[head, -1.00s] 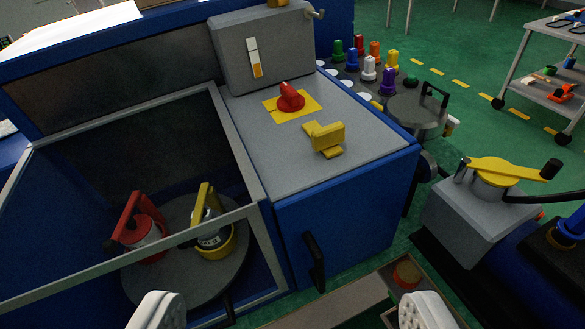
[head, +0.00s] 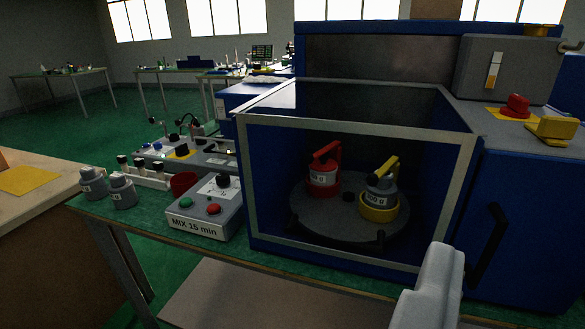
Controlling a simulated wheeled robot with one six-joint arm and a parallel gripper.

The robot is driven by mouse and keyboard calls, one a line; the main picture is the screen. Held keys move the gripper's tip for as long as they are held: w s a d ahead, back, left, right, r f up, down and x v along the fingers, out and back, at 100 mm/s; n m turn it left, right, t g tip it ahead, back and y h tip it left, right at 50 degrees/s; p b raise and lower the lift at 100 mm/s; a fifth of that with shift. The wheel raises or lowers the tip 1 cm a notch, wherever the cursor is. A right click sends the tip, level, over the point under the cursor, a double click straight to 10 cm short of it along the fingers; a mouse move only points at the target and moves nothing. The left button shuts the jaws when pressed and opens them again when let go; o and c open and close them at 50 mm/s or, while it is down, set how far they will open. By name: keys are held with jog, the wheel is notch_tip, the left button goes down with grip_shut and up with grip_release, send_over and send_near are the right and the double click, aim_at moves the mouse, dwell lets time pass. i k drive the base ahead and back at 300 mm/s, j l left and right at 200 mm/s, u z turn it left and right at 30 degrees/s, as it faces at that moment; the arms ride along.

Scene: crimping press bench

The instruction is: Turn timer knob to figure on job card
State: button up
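A black timer knob (head: 223,181) stands on a white dial plate on a grey sloped control box (head: 205,213) left of centre. The box has a green and a red button on top. A label on its front reads "MIX 15 min" (head: 195,228). The dial's figures and the knob's pointer are too small to read. One pale finger of my gripper (head: 428,290) shows at the bottom right, well right of the box and apart from it. The other finger is not visible, so the opening cannot be judged.
A blue cabinet with a framed clear cover (head: 360,130) stands right of the box, with red and yellow-handled vessels on a round plate inside. Grey weights (head: 122,190), a red cup (head: 183,184) and a vial rack lie left and behind. Space in front of the box looks clear.

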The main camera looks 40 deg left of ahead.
aim_at(222, 180)
jog(key=u, duration=1.3)
